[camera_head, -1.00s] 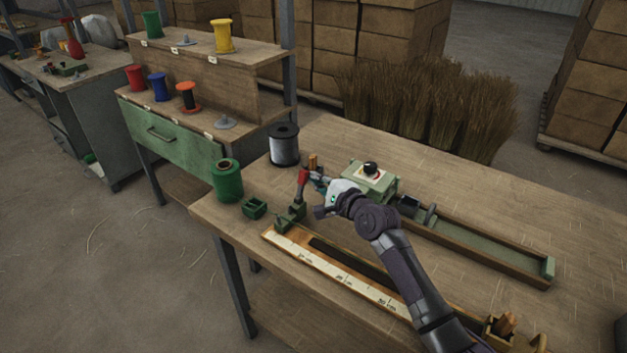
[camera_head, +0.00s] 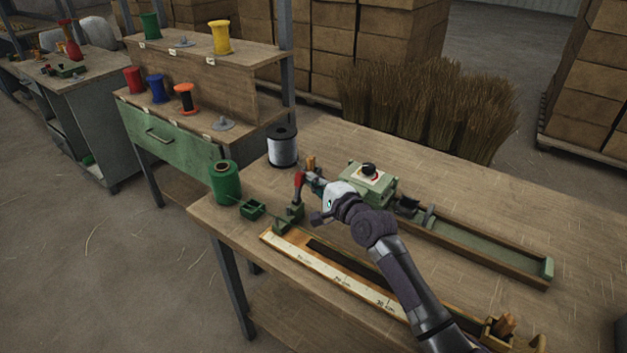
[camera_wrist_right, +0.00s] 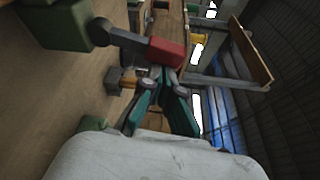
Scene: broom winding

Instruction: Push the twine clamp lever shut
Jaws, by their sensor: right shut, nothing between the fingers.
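The twine clamp stands on a green block (camera_head: 283,224) at the left end of the ruler board. Its lever has a red handle (camera_head: 299,181) that stands nearly upright in the head view. In the right wrist view the red handle (camera_wrist_right: 167,53) sits at the end of a dark arm coming from a green block (camera_wrist_right: 66,22). My right gripper (camera_head: 313,181) is shut and empty, at the right side of the red handle. Its teal fingertips (camera_wrist_right: 167,76) are right up against the handle or very close; contact is not certain. My left gripper is not in view.
A green twine spool (camera_head: 225,184) and small green box (camera_head: 252,208) stand left of the clamp. A wire spool (camera_head: 282,146) is behind. The ruler board (camera_head: 330,274) runs along the front.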

